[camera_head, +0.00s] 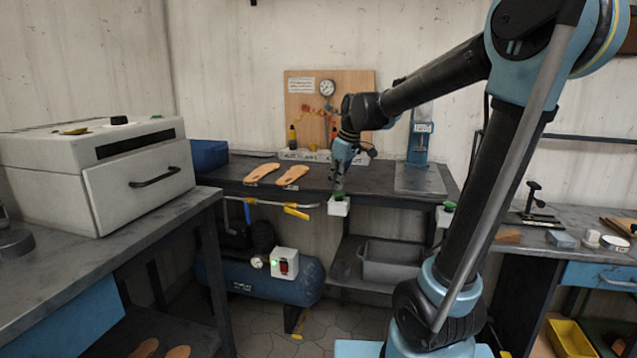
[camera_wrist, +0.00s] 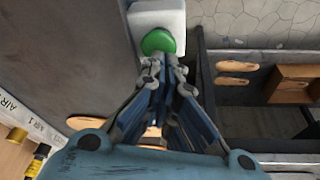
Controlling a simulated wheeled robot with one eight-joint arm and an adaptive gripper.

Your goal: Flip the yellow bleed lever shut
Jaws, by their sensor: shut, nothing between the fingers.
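The yellow bleed lever (camera_head: 296,212) is in the head view, on the thin pipe (camera_head: 268,205) along the front edge of the back bench. It slants a little down to the right from the pipe. My gripper (camera_head: 339,187) is to the right of the lever and a little higher, pointing down, with its fingers closed and empty. Its tips are at a white box with a green button (camera_head: 338,198) on the bench's front edge. In the wrist view my gripper (camera_wrist: 166,62) is close to the green button (camera_wrist: 158,42); contact is unclear. The lever is not seen there.
A blue tank (camera_head: 262,280) with a gauge and a switch box (camera_head: 285,263) sits under the bench. A second, blue lever (camera_head: 247,212) hangs left of the yellow one. Two sandal soles (camera_head: 292,175) lie on the bench. A grey bin (camera_head: 392,264) stands below.

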